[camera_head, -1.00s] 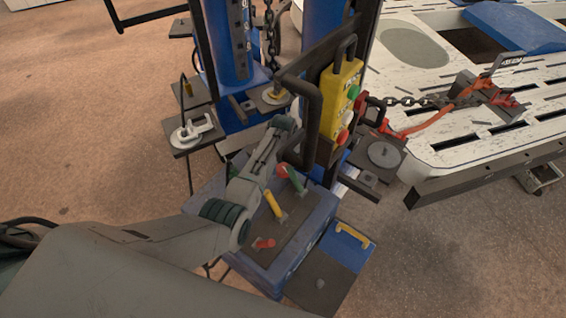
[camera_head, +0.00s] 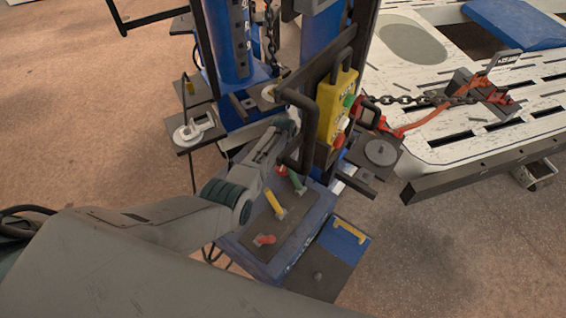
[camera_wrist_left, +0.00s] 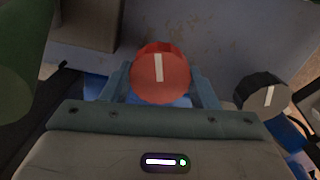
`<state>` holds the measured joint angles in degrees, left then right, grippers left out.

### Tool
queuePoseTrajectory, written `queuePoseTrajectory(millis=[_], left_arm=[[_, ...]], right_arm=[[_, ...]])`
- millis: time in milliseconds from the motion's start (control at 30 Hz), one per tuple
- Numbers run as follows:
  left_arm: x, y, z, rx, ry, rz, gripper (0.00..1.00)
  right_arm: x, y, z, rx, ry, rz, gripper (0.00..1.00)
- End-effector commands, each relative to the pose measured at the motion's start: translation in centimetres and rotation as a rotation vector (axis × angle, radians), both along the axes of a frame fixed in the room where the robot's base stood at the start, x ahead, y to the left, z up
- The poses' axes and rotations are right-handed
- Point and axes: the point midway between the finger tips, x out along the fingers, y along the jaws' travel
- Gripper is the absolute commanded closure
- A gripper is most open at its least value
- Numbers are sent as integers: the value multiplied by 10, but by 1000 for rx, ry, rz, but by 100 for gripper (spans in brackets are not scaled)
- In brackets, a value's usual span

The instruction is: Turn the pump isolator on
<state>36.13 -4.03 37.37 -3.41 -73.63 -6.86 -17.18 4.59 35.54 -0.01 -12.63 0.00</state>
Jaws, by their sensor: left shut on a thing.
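A round red knob (camera_wrist_left: 160,78) with a white pointer line sits between the fingers of my left gripper (camera_wrist_left: 160,92) in the left wrist view. The fingers flank the knob on both sides and are shut on it. The pointer line stands nearly upright in that view. In the head view my left arm reaches in from the left over the blue cabinet (camera_head: 262,262). Its wrist is near the black bent bar, and its fingertips and the red knob cannot be made out there. No label on the knob is readable. My right gripper is not in view.
A black knob (camera_wrist_left: 264,94) with a white line is right of the red one. Yellow (camera_head: 275,204), green (camera_head: 297,183) and red (camera_head: 264,239) levers stand on the cabinet top. A black bent bar (camera_head: 302,130) and yellow button box (camera_head: 338,106) rise close to my wrist.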

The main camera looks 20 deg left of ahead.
Motion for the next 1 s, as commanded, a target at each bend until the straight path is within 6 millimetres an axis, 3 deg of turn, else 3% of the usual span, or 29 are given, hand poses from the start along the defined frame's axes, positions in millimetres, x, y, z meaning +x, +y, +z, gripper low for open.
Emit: queuePoseTrajectory(millis=[400, 967, 1000], left_arm=[[1, 0, 1, -1, -3, -186, 69], [1, 0, 1, -1, -4, -211, 69], [1, 0, 1, -1, -4, -210, 38]], right_arm=[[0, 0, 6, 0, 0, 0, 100], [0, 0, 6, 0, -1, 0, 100], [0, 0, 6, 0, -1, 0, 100]])
